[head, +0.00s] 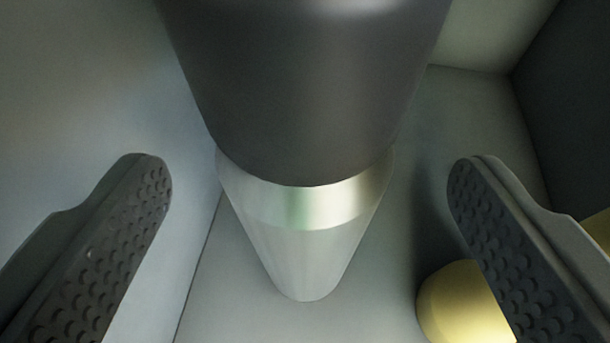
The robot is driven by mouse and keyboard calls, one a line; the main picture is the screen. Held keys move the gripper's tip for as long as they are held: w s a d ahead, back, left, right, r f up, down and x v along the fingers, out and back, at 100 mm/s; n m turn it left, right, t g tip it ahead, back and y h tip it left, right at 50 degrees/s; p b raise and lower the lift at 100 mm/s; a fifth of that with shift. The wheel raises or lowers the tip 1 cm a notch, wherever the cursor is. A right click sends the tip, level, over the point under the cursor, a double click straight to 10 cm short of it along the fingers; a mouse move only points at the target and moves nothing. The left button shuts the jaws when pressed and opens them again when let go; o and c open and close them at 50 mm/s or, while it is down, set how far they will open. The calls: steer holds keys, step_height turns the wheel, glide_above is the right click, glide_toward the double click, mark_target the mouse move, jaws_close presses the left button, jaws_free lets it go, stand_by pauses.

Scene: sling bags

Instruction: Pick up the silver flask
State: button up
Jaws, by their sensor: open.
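The silver flask (310,245) stands upright in the middle of the view, seen steeply from above. It has a shiny silver shoulder and a paler tapering body below. A large dark grey cylindrical part (310,95), which looks like its cap, covers the top and runs out of the upper edge. My gripper (308,170) is open, with one dark studded finger on each side of the flask. There is a visible gap between each finger and the flask. The dark part hides the flask's far side.
A yellow rounded object (462,300) sits low on the right, partly behind my right finger. Another yellow patch shows at the right edge. A pale grey wall (90,80) rises close on the left, and a dark panel (570,110) stands at the right. Grey floor (225,300) shows around the flask's base.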

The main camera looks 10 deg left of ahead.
steer(key=x, duration=0.4)
steer(key=shift+w+a+f+p, duration=0.1)
steer(key=shift+w+p, duration=0.05)
steer(key=shift+p, duration=0.25)
steer(key=shift+f, duration=0.1)
steer(key=shift+c, duration=0.3)
